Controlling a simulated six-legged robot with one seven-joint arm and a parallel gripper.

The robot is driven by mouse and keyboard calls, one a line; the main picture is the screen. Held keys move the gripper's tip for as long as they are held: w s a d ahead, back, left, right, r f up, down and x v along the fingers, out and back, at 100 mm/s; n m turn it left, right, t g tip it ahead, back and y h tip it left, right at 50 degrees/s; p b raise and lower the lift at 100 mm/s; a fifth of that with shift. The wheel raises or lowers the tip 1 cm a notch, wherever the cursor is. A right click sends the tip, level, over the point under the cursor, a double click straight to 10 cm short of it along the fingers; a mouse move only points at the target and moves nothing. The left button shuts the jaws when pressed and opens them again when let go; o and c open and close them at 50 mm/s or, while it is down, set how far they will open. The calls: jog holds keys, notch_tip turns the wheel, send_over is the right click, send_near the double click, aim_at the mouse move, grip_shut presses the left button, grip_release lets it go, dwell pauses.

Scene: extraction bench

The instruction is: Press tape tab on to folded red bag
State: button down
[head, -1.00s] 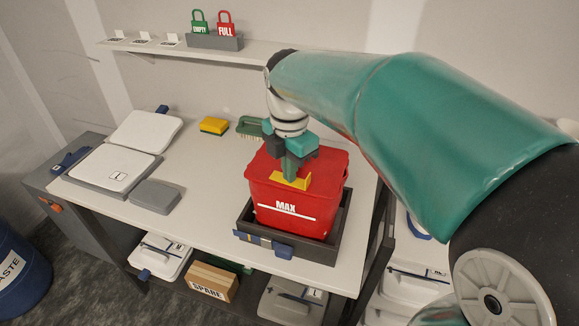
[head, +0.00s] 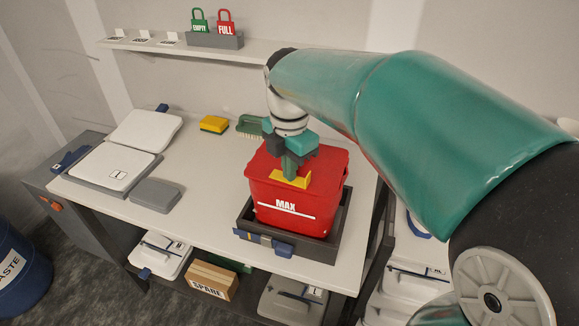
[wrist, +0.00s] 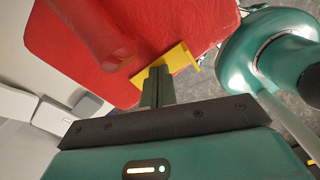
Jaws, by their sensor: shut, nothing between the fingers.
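The folded red bag (head: 297,192) stands upright in a dark tray (head: 335,240) on the bench, with a white MAX line on its front. The yellow tape tab (head: 290,180) lies at the bag's front top edge, bent down over the front. My gripper (head: 292,171) is shut and empty, its fingertips at the tab. In the wrist view the shut fingers (wrist: 157,80) meet the yellow tab (wrist: 166,64) on the red bag (wrist: 90,45). I cannot tell how firmly they touch.
A grey block (head: 155,196) and white lidded container (head: 112,168) are at the left. A yellow sponge (head: 214,125) and green brush (head: 250,126) lie behind. A shelf (head: 165,47) carries green and red padlock-shaped tags. The bench's front middle is clear.

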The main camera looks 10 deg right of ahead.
jog(key=shift+r, duration=3.5)
jog(key=shift+s, duration=0.1)
jog(key=shift+s+d+m, duration=0.15)
jog(key=shift+s+m, duration=0.1)
jog(key=shift+m, duration=0.25)
jog(key=s+d+f+m+t, duration=0.1)
jog(key=s+f+m+t, duration=0.1)
jog(key=s+m, duration=0.5)
jog(key=s+d+f+m+t, duration=0.2)
jog(key=s+f+m, duration=0.3)
jog(key=m, duration=1)
jog(key=shift+s+m+t, duration=0.3)
jog(key=shift+s+t, duration=0.5)
jog(key=shift+s, duration=0.3)
